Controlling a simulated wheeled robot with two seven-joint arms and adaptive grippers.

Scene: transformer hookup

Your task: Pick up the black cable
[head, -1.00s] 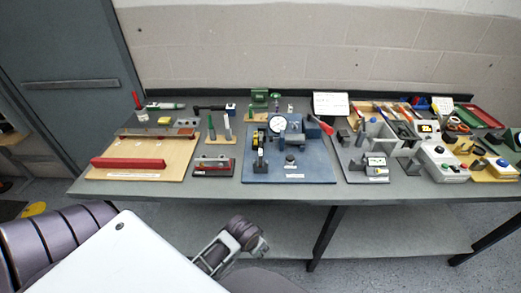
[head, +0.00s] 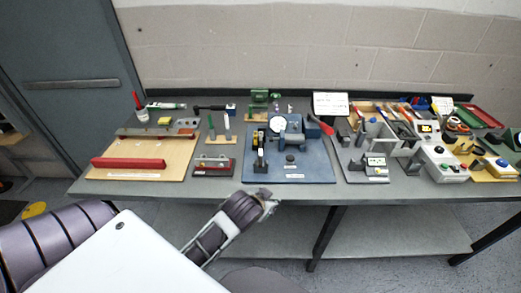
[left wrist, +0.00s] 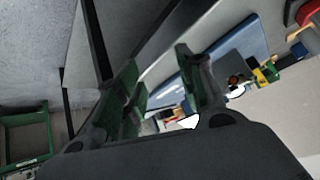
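I cannot make out a black cable for sure in either view; the items at the right of the bench are small and crowded. My left gripper (head: 266,200) is just in front of the bench's front edge, below the blue plate in the head view. In the left wrist view its two green-padded fingers (left wrist: 157,70) stand apart with nothing held between them. My right gripper is not in view.
The grey workbench (head: 350,191) carries a wooden board with a red bar (head: 128,163), a blue fixture plate (head: 310,172), a white control box (head: 441,163) and many tools. A lower shelf (head: 400,238) lies beneath. A strip along the front edge is clear.

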